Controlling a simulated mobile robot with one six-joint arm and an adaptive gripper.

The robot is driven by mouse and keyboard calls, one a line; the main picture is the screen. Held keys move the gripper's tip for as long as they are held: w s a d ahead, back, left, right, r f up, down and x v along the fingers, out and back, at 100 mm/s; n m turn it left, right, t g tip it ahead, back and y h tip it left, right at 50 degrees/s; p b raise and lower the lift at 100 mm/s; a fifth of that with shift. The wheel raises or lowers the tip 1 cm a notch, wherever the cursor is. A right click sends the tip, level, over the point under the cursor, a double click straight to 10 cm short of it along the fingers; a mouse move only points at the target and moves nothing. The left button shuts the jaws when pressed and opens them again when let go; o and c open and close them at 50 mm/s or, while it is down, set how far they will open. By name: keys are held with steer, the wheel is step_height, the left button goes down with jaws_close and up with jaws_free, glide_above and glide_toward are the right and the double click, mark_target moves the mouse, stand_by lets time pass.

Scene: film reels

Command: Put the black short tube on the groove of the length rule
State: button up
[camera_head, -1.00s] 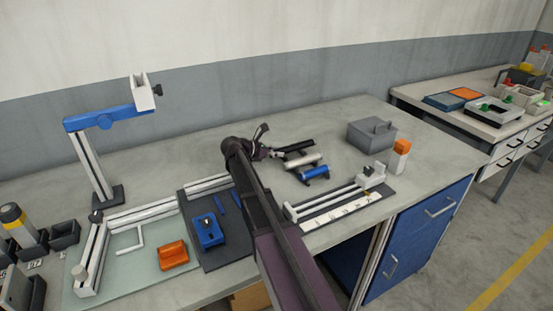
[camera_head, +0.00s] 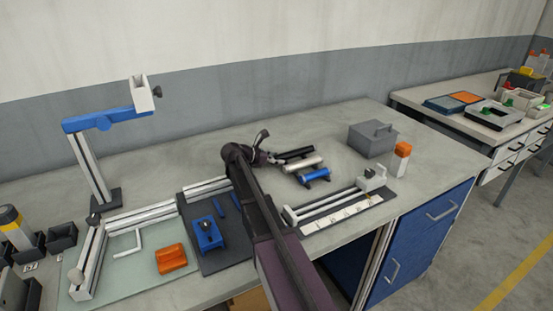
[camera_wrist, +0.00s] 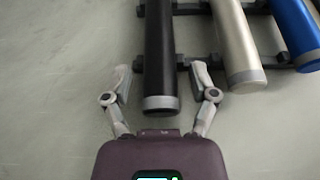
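The black short tube (camera_head: 296,153) lies on a low dark rack, beside a silver tube (camera_head: 302,164) and a blue tube (camera_head: 315,175). My gripper (camera_head: 272,147) is at the black tube's left end. In the wrist view the black tube (camera_wrist: 160,50) has a grey end band. My gripper (camera_wrist: 162,80) is open there, one finger on each side of the tube's near end, with gaps showing. The length rule (camera_head: 341,213) lies to the right of my arm, with a white scale strip and a long rail behind it.
A grey box with a handle (camera_head: 372,139) and an orange-capped white bottle (camera_head: 401,158) stand right of the tubes. A blue lamp-like stand (camera_head: 103,120), a blue block (camera_head: 208,233) and an orange block (camera_head: 171,259) are on the left. Bare bench lies behind the tubes.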

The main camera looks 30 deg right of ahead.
stand_by(0.3)
steer(key=p+v, duration=0.5)
steer(key=v, duration=0.7)
steer(key=shift+w+r, duration=0.2)
steer(key=shift+p+v, duration=0.3)
steer(key=shift+v, duration=0.55)
steer(key=shift+f, duration=0.1)
